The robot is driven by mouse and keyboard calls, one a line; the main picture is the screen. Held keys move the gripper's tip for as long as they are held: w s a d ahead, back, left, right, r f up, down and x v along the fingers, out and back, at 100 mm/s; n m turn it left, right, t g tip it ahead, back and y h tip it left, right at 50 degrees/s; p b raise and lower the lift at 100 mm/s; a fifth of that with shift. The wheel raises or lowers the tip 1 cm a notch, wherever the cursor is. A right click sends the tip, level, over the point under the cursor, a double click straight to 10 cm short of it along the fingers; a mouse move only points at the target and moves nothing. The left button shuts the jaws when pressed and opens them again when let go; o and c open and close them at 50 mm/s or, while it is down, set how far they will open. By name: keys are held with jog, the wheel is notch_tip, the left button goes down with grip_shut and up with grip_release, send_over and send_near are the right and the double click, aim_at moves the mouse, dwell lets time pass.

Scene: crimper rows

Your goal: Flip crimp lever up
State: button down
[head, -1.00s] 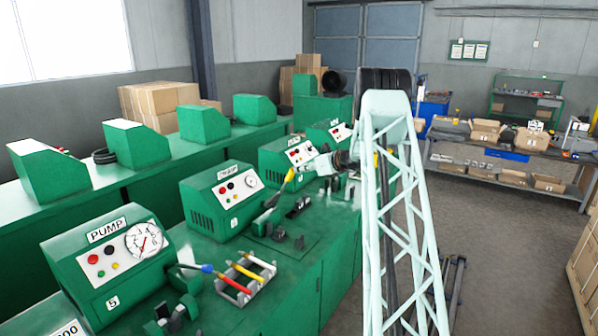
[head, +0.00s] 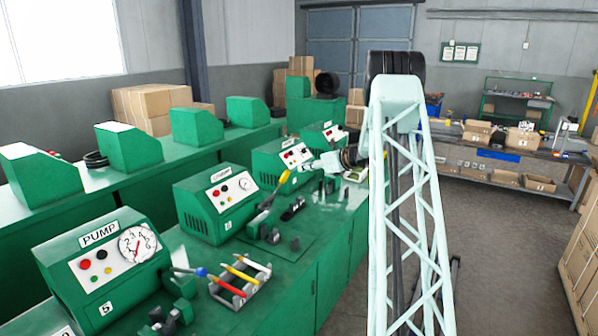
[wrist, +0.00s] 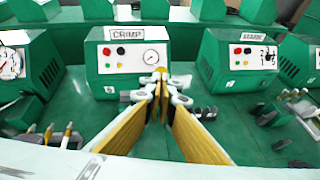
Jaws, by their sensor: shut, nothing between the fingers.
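The green crimp unit (head: 213,204) stands on the bench in the head view, with buttons and a gauge on its sloped face. It also shows straight ahead in the wrist view (wrist: 127,64), under a CRIMP label. A dark green lever-like part (head: 263,216) is at its right front in the head view; its exact pose is hard to tell. My gripper (head: 282,181) is above and to the right of that part, apart from it in the picture. In the wrist view my gripper's yellow-padded fingers (wrist: 160,76) meet at the tips, empty, and hide what lies behind them.
The pump unit (head: 104,262) and a tray of coloured-handled tools (head: 240,282) stand nearer on the bench. A black part (head: 293,208) and small dark blocks lie right of the crimp unit. More green units stand farther along.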

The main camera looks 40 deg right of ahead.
jog(key=shift+v, duration=1.5)
jog(key=shift+d+r, duration=0.1)
